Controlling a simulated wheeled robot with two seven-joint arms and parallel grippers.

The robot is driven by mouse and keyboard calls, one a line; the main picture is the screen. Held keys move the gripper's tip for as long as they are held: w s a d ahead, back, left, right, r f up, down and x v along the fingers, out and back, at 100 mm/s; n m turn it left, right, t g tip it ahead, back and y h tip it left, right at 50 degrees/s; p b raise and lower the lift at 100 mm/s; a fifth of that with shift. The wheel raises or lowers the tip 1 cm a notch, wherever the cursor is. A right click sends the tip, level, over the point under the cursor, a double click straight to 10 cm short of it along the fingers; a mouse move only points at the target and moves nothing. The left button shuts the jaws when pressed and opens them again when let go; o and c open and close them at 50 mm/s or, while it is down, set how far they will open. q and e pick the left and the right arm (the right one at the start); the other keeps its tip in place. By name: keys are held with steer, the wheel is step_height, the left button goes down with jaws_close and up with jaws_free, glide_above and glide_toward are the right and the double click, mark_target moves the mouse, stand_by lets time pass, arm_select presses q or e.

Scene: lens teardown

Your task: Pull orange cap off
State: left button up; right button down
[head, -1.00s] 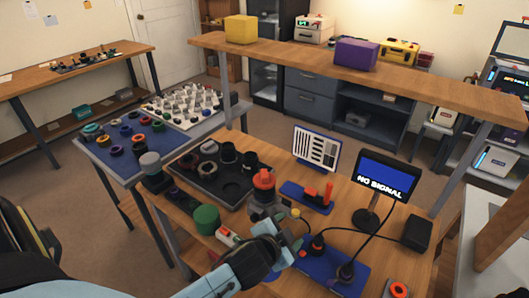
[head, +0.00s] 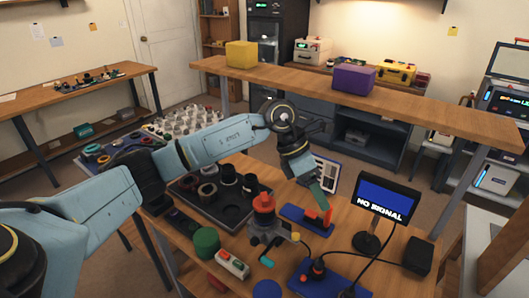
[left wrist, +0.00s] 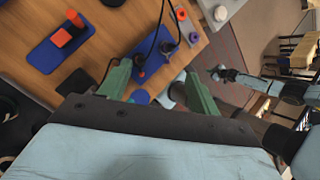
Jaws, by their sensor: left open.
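The orange cap (head: 263,203) sits on top of a dark grey cylinder held upright in a fixture (head: 267,232) on the wooden bench in the head view. My left gripper (head: 318,198) is raised to the right of the cap, apart from it, with its green fingers pointing down near the orange-red block on a blue plate. In the left wrist view its two fingers (left wrist: 158,88) are spread, with nothing between them. The cap does not show clearly there. My right arm shows in the left wrist view with its gripper (left wrist: 218,73) small; its jaws are unclear.
The blue plate (head: 293,213) bears the orange-red block (head: 326,217). A monitor (head: 387,203) stands to the right, with cables below. A black tray (head: 235,216) with dark rings lies left of the fixture. A green cylinder (head: 206,242) stands at the front left.

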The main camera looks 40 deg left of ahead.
mark_target(264, 196)
arm_select(q)
steer(key=a+r+y, duration=0.4)
steer(key=a+y, duration=0.3)
steer(key=a, duration=0.8)
steer(key=shift+n+g, duration=0.3)
steer(key=shift+g, duration=0.1)
steer(key=f, duration=0.4)
steer(key=f+p, duration=0.1)
steer(key=f, duration=0.8)
steer(key=shift+d, duration=0.3)
steer(key=shift+c, duration=0.4)
steer(key=c, duration=1.1)
steer(key=shift+r+p, duration=0.75)
steer(key=shift+r, duration=0.15)
steer(key=shift+r+p, duration=1.4)
steer(key=shift+r, duration=0.75)
